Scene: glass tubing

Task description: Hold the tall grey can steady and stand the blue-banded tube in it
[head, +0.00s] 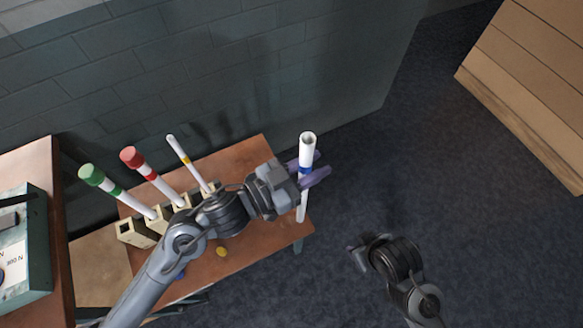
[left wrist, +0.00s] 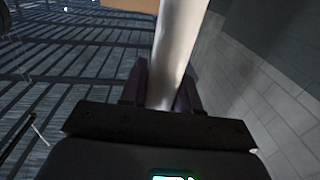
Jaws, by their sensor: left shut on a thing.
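The blue-banded tube (head: 306,147) is white with an open top and a blue band. It stands roughly upright past the right edge of the small wooden table. My left gripper (head: 312,176) is shut on it near the band, its purple fingers on either side. The left wrist view shows the white tube (left wrist: 179,45) rising between the fingers. My right arm is at the lower right, over the dark floor; its gripper (head: 356,254) is small and dark, and I cannot tell whether it is open. I see no tall grey can in either view.
Tubes with a green cap (head: 91,174), a red cap (head: 132,157) and a yellow band (head: 184,158) lean in beige holders on the wooden table (head: 238,156). A yellow disc (head: 222,252) lies there too. A wooden structure (head: 530,75) stands at the right. The dark floor (head: 440,160) between is clear.

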